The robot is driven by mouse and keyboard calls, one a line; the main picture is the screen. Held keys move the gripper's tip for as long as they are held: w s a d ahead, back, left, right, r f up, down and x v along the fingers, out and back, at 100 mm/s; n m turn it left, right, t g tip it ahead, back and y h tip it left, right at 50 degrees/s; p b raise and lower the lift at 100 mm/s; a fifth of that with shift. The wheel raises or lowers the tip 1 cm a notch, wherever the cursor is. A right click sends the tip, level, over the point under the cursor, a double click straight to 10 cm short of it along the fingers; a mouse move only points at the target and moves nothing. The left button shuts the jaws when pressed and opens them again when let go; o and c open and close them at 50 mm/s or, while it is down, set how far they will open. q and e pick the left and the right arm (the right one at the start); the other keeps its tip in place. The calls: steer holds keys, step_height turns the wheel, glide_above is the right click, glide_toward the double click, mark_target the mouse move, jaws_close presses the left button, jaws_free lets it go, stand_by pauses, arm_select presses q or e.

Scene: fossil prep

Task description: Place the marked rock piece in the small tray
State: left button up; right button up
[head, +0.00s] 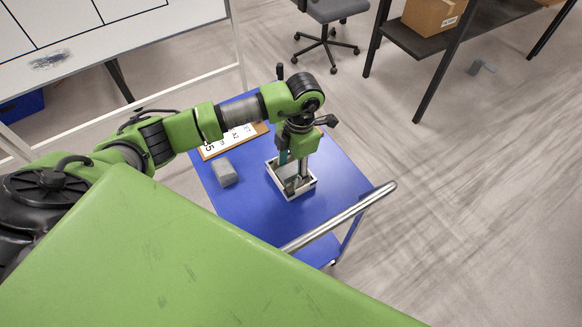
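A small white-rimmed tray (307,189) sits on the blue cart top. My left gripper (293,176) points down into the tray, with its fingertips inside the rim. Its two fingers look apart. Something grey shows low in the tray by the fingertips, but it is too small and covered to tell whether it is a rock piece or is gripped. A grey block-like rock (224,172) lies on the cart left of the tray, apart from it. No mark can be made out on it. My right gripper is not in view.
The blue cart (252,216) has a metal handle (340,217) at its near right side. A board with a white printed sheet (229,140) lies behind the rock. The cart top in front of the tray is clear. A dark table and an office chair (330,12) stand farther back.

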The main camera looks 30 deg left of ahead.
mark_target(295, 167)
arm_select(q)
steer(key=shift+r, duration=0.15)
steer(key=shift+w+r, duration=0.1)
steer(key=shift+r, duration=0.15)
step_height(295, 167, up, 11)
steer(key=w+b, duration=0.1)
steer(key=b, duration=0.1)
steer(key=shift+d+r+b, duration=0.2)
steer(key=shift+d+b, duration=0.15)
steer(key=shift+b, duration=0.05)
